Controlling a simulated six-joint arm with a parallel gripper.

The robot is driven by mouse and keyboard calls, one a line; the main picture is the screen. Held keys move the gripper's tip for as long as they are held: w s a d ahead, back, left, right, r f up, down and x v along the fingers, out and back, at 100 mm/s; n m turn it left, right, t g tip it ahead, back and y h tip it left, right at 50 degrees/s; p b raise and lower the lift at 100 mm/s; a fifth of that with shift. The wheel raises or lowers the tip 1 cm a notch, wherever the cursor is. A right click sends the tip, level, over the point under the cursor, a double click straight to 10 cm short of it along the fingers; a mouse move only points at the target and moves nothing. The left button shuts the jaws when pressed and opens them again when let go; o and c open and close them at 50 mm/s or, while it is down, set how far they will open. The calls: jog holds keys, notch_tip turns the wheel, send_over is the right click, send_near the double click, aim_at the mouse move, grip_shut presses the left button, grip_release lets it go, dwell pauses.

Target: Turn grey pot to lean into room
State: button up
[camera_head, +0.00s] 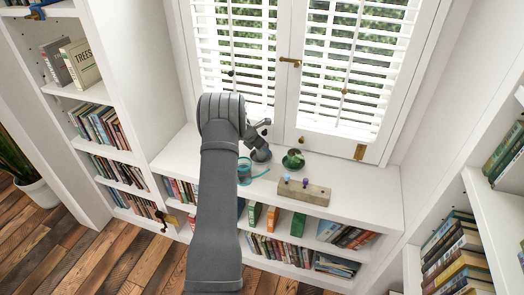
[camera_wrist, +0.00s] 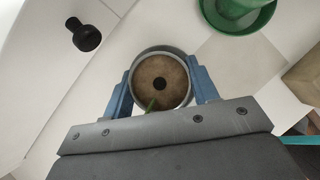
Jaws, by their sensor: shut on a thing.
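The grey pot (camera_head: 261,155) stands on the white window-seat top below the shutters, partly hidden behind my gripper (camera_head: 257,141). In the wrist view I look down into the grey pot (camera_wrist: 146,57). It holds brown soil with a dark round spot in the middle and a short green stem at the near edge of the soil. My gripper's blue fingers (camera_wrist: 160,74) sit on opposite sides of the pot and are shut on it. Which way the plant leans is hard to tell, as little of it shows.
A green pot (camera_head: 293,159) on a green saucer stands right of the grey pot. A wooden block (camera_head: 304,192) with small coloured items lies in front of it. A teal item (camera_head: 246,177) is at the near left. A black knob (camera_wrist: 83,36) shows in the wrist view.

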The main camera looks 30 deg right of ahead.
notch_tip(320, 180, up, 12)
dwell(0.7)
jog(key=f+n, duration=0.1)
jog(key=f, duration=0.2)
jog(key=f+n+t, duration=0.1)
jog(key=f, duration=0.2)
jog(key=f+n+t, duration=0.1)
jog(key=f+n, duration=0.1)
jog(key=f, duration=0.1)
jog(key=shift+w+a+f+y, duration=0.15)
jog(key=shift+w+f+y, duration=0.1)
jog(key=shift+y, duration=0.15)
jog(key=shift+f, duration=1.4)
jog(key=o, duration=1.4)
jog(key=shift+c, duration=0.2)
